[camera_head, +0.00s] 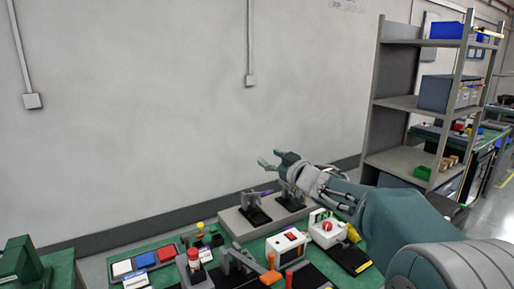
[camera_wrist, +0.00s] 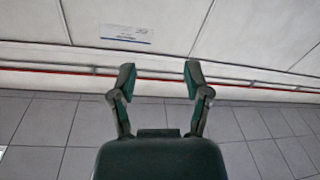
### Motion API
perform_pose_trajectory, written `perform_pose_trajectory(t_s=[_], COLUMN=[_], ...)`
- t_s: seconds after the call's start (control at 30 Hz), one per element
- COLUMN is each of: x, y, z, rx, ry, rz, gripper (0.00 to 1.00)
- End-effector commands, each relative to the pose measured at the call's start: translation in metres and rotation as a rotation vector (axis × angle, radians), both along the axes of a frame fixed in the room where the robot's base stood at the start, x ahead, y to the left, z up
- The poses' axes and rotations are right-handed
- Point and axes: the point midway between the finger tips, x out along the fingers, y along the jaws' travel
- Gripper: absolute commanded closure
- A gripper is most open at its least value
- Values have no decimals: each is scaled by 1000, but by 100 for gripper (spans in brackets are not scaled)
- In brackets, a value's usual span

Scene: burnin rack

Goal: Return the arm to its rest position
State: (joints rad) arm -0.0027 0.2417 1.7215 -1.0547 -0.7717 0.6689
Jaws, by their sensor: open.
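My gripper (camera_head: 270,160) is at the end of my arm, which reaches in from the right in the head view. It is held in the air above the green bench, pointing left toward the wall. In the wrist view my gripper (camera_wrist: 160,78) shows its two fingers spread apart with nothing between them. Behind the fingers are only the wall and the tiled floor. My arm hides part of the bench's right side.
Below stand a grey fixture block (camera_head: 234,222), a white box with a red button (camera_head: 326,230), a tray of coloured blocks (camera_head: 146,262) and a black-and-yellow device (camera_head: 349,258). A grey shelf (camera_head: 402,103) stands at the right. Air left of my gripper is clear.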

Motion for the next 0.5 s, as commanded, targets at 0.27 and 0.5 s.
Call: perform_pose_trajectory(t_s=[0.27, 0.5], x=[-65, -162], y=[-80, -129], z=[15, -24], rx=[-32, -64], ry=[156, 444], rz=[-458, -722], gripper=[38, 38])
